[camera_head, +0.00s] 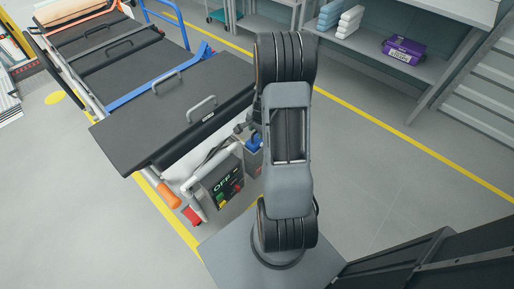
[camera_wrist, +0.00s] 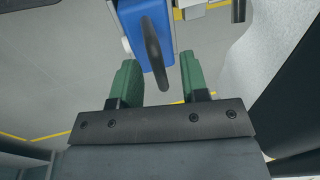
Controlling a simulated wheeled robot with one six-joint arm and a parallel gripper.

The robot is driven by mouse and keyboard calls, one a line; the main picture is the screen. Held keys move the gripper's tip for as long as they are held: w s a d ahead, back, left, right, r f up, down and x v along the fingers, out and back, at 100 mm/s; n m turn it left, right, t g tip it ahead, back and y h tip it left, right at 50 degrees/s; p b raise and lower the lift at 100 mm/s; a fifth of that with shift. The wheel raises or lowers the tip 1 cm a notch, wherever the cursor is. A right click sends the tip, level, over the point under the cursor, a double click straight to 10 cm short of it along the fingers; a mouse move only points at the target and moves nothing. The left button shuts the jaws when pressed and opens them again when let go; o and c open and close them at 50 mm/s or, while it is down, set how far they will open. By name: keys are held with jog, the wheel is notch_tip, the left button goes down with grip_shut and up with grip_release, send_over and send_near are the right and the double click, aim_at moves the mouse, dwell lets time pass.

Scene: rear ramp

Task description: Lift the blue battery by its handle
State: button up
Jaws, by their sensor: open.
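The blue battery (camera_wrist: 134,40) is at the top middle of the wrist view, partly cut off by the frame edge. Its dark handle (camera_wrist: 155,55) reaches down between the two green fingers of my gripper (camera_wrist: 158,68). The fingers are open, with a visible gap on each side of the handle. In the head view a small blue part (camera_head: 254,141), likely the battery, shows just left of my arm above a grey housing. My arm hides much of that spot, and the fingers cannot be made out there.
A control box marked OFF (camera_head: 221,184) stands left of the blue part, by a pale pipe. A dark platform with handles (camera_head: 176,112) is above it to the left. Shelves with a purple box (camera_head: 403,50) stand at the back right. The floor on the right is largely clear.

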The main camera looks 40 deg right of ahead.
jog(key=shift+w+f, duration=0.1)
jog(key=shift+f, duration=0.4)
jog(key=shift+c, duration=0.4)
grip_shut()
dwell(0.7)
